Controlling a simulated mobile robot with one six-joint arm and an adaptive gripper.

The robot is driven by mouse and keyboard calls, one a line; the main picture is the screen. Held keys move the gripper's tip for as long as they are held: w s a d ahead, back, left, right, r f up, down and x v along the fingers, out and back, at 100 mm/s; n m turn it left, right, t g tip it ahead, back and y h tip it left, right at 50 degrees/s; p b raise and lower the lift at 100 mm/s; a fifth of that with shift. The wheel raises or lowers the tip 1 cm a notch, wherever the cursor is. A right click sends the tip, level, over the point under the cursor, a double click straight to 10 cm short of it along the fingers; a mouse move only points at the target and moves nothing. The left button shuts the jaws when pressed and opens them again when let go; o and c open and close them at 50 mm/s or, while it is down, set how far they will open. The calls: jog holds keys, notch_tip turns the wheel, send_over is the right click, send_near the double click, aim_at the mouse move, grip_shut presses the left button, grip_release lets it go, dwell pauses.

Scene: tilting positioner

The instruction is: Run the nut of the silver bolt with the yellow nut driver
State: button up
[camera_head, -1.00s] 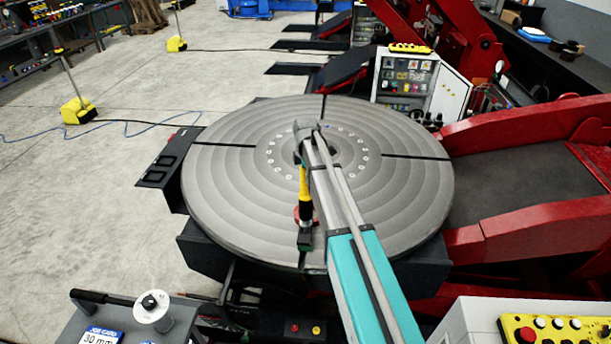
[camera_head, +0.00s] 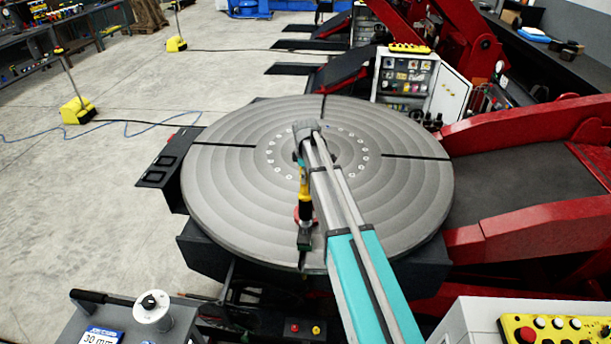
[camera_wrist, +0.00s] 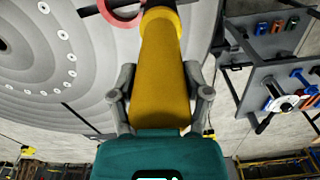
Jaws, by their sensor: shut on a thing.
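The yellow nut driver (camera_head: 303,183) stands over the front part of the round grey turntable (camera_head: 235,205) in the head view. In the wrist view its yellow body (camera_wrist: 161,70) runs up the middle, with a teal end (camera_wrist: 160,158) closest to the camera. My gripper (camera_wrist: 162,100) is shut on the yellow body, one finger on each side. A red ring (camera_head: 304,213) and a dark green block (camera_head: 304,240) show at the driver's lower end. The silver bolt and its nut are hidden, so I cannot tell whether the driver touches the nut.
Red machine arms (camera_head: 520,130) stand on the right, with a control cabinet (camera_head: 407,80) behind the turntable. A cart with a white spool (camera_head: 153,312) is at the front left, and a yellow button panel (camera_head: 555,328) at the front right. The turntable's left side is clear.

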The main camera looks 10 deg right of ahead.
aim_at(306, 187)
jog(key=shift+m, duration=3.1)
jog(key=shift+f, duration=0.2)
jog(key=shift+f+b, duration=1.45)
jog(key=shift+b, duration=0.2)
jog(key=shift+f+b, duration=1.05)
jog(key=shift+b, duration=0.05)
dwell(0.5)
jog(key=shift+s+f, duration=0.15)
jog(key=shift+f, duration=0.05)
dwell(1.2)
